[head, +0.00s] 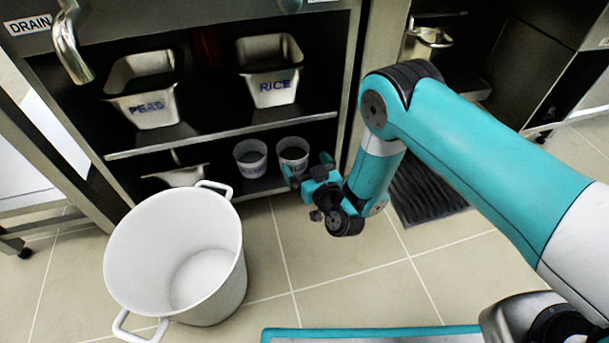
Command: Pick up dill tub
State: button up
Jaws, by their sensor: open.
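Two small white round tubs with dark contents stand side by side on the low bottom shelf in the head view: a left tub (250,167) and a right tub (293,160). Their labels are too small to read, so I cannot tell which one is the dill tub. My gripper (308,171) is open, just in front of and slightly right of the right tub. One finger overlaps the lower part of that tub in the picture. I cannot tell whether it touches. Nothing shows between the fingers.
A big white stockpot (228,270) stands on the floor at left. Metal bins marked PEAS (150,112) and RICE (270,92) sit on the middle shelf (222,135) above the tubs. A dark floor mat (425,190) lies at right. Tiled floor is clear below my gripper.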

grip_shut()
grip_release()
dwell(0.6)
